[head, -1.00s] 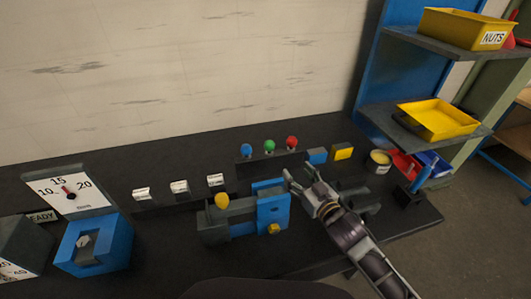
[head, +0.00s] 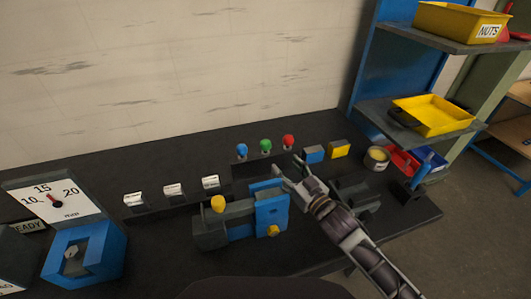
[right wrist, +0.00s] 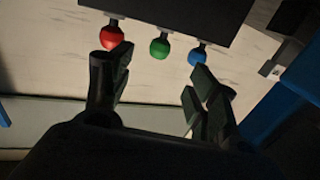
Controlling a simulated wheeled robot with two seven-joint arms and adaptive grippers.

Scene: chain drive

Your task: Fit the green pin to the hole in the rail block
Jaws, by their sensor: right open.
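The green pin (head: 265,146) stands with its round head up in a dark rack, between a blue pin (head: 242,150) and a red pin (head: 288,141). In the right wrist view the green pin (right wrist: 159,48) shows ahead of the fingers, between the red pin and the blue pin. My right gripper (head: 287,165) is open and empty, just in front of the rack and apart from the pins. In the wrist view its fingers (right wrist: 152,78) are spread on either side of the green pin's line. A blue-and-grey fixture (head: 268,212) stands in front; I cannot make out a hole in it. My left gripper is out of view.
A yellow knob (head: 218,203) tops the fixture's left part. A blue block (head: 313,154), a yellow block (head: 340,149) and a round tin (head: 377,158) stand right of the rack. Labelled holders and a dial (head: 54,202) are at left. Shelves with yellow bins (head: 438,115) rise at right.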

